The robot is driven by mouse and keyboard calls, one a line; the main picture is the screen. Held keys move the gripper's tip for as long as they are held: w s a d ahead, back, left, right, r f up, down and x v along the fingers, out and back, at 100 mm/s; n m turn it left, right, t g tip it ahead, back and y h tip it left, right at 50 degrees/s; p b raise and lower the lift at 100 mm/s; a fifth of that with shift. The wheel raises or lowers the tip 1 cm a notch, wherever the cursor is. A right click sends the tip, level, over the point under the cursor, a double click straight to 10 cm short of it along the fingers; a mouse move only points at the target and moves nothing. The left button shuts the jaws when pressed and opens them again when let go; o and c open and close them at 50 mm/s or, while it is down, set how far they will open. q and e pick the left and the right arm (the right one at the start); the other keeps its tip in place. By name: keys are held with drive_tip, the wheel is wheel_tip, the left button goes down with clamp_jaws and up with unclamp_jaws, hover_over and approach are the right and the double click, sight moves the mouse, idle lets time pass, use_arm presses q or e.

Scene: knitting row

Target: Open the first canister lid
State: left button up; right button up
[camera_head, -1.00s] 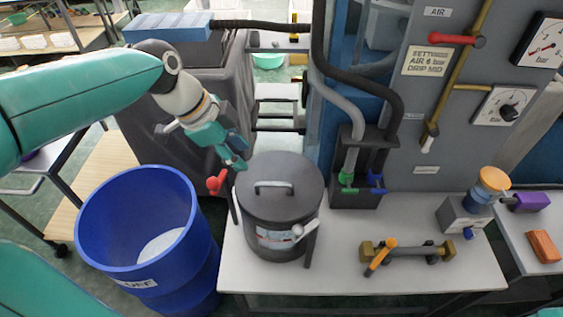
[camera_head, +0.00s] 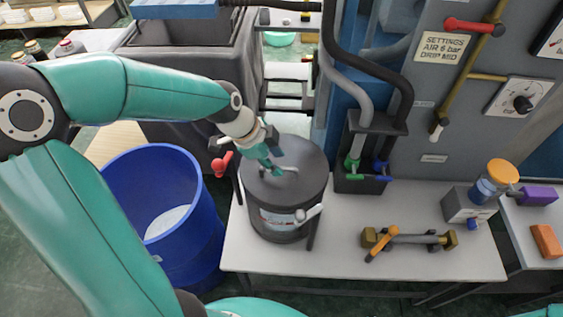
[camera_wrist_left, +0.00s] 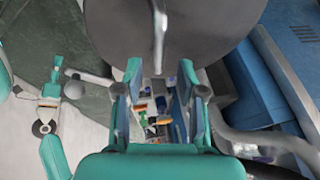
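The canister (camera_head: 262,204) is a dark drum with a label, standing upright at the left end of the grey table. Its round dark lid (camera_head: 306,158) is on and carries a metal handle (camera_head: 291,170). A red-handled clamp (camera_head: 222,164) is at its left side and a white-handled clamp (camera_head: 308,213) at its front right. My left gripper (camera_head: 271,162) is over the lid, close to the handle. In the left wrist view its fingers (camera_wrist_left: 160,88) are apart, with the handle (camera_wrist_left: 158,42) just beyond them; contact cannot be told. My right gripper is not identifiable.
A blue barrel (camera_head: 202,250) stands left of the table. A brass-ended fitting with an orange lever (camera_head: 408,239) lies to the right. The table front is clear.

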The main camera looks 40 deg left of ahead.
sight(284, 162)
use_arm(q)
drive_tip(key=shift+x, duration=1.2)
clamp_jaws()
drive_tip(key=shift+r, duration=0.1)
